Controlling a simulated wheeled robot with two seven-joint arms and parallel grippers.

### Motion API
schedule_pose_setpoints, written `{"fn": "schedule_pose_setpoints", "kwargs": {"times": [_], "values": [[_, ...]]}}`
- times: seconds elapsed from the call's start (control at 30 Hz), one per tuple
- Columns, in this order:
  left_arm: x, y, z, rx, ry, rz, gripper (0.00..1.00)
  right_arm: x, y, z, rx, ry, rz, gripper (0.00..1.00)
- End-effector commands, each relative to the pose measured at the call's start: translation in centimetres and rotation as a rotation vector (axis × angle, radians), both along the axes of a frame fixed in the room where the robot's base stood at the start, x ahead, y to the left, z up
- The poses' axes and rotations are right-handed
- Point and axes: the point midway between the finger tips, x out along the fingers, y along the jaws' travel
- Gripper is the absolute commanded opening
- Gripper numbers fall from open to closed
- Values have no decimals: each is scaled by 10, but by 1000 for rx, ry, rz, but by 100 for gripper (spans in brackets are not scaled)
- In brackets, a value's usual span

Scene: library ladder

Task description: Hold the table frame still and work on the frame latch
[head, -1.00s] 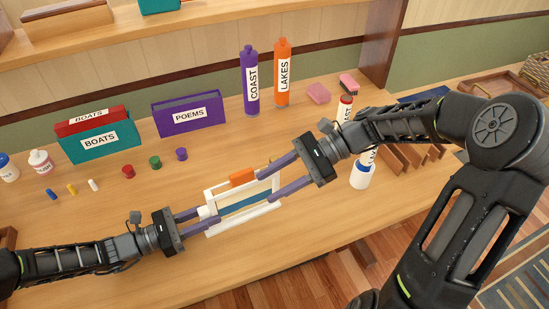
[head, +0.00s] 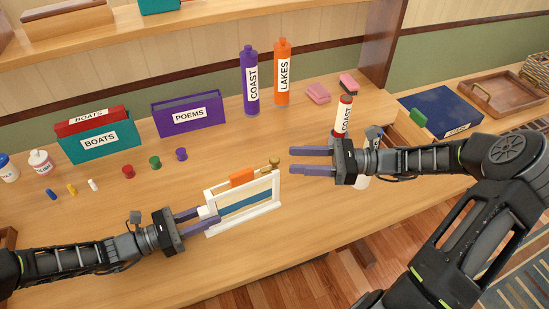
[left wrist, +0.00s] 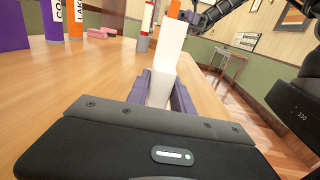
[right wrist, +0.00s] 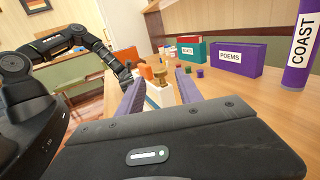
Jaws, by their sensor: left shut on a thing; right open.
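The table frame (head: 246,222) is a white upright rectangle with a blue strip across it and an orange block (head: 241,177) at its top edge. The frame latch (head: 274,162), a brass-coloured knob, is at its upper right corner. It also shows between the fingers in the right wrist view (right wrist: 160,71). My left gripper (head: 207,215) is shut on the frame's left side; in the left wrist view its fingers flank the white frame (left wrist: 163,72). My right gripper (head: 291,160) is open and empty, just right of the knob and apart from it.
A teal BOATS box (head: 100,143), a purple POEMS box (head: 190,115) and small coloured pegs and caps stand behind. Purple COAST (head: 251,85) and orange LAKES (head: 282,75) bottles stand at the back. A red-capped COAST tube (head: 344,113) is behind my right wrist. The front tabletop is clear.

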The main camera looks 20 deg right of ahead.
Motion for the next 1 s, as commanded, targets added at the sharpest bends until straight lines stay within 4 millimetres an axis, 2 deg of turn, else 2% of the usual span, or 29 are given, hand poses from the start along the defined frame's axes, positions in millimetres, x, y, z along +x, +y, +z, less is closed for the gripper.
{"fn": "schedule_pose_setpoints", "kwargs": {"times": [0.4, 0.77, 1.0], "values": [[0, 0, 0, 0, 0, -1, 0, 23, 53, 0, 1, 0, 2, 42], [0, 0, 0, 0, 0, 0, 0, 26, 59, 0, 0, 0, 0, 42], [0, 0, 0, 1, 0, 0, 0, 26, 58, 0, 0, 0, 0, 23]]}}
